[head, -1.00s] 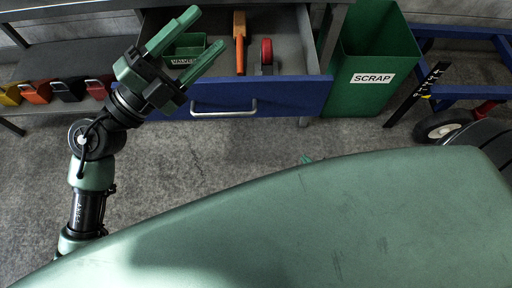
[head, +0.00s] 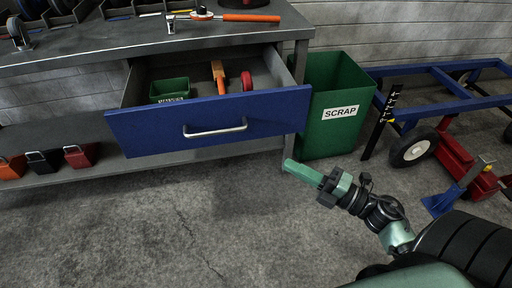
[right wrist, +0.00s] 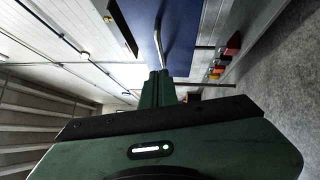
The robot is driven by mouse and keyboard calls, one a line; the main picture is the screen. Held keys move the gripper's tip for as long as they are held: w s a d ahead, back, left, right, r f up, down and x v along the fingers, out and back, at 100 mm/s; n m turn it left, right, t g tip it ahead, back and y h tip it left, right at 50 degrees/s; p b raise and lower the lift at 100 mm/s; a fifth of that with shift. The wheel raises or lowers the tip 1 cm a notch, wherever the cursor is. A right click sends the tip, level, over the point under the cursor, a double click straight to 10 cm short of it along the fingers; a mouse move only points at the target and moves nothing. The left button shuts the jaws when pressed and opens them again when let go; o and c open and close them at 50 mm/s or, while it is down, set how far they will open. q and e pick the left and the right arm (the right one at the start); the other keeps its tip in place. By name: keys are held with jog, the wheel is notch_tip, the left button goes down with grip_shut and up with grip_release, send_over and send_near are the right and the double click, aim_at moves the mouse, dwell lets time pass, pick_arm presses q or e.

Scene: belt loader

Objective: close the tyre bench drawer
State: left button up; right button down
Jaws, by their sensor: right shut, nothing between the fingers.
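The tyre bench drawer (head: 265,112) stands pulled out from the bench in the head view. Its blue front has a silver bar handle (head: 215,131). Inside lie a green box (head: 170,88), an orange-handled tool (head: 219,75) and a red wheel (head: 247,81). My right gripper (head: 288,164) is shut and empty, below the right end of the drawer front and apart from the handle. In the right wrist view its fingers (right wrist: 158,76) are together, pointing toward the blue front (right wrist: 137,20) and handle (right wrist: 160,45). My left gripper is not in view.
A green scrap bin (head: 328,133) stands right of the bench (head: 60,56). A blue wheeled frame (head: 425,85) and red equipment (head: 458,160) are farther right. Several small coloured blocks sit on the lower shelf (head: 110,165). The floor before the drawer is clear.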

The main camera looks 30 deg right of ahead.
jog(key=w+d+x, duration=0.1)
jog(key=d+x, duration=0.1)
jog(key=x, duration=1)
jog(key=shift+w+d+r, duration=0.15)
jog(key=shift+w, duration=0.45)
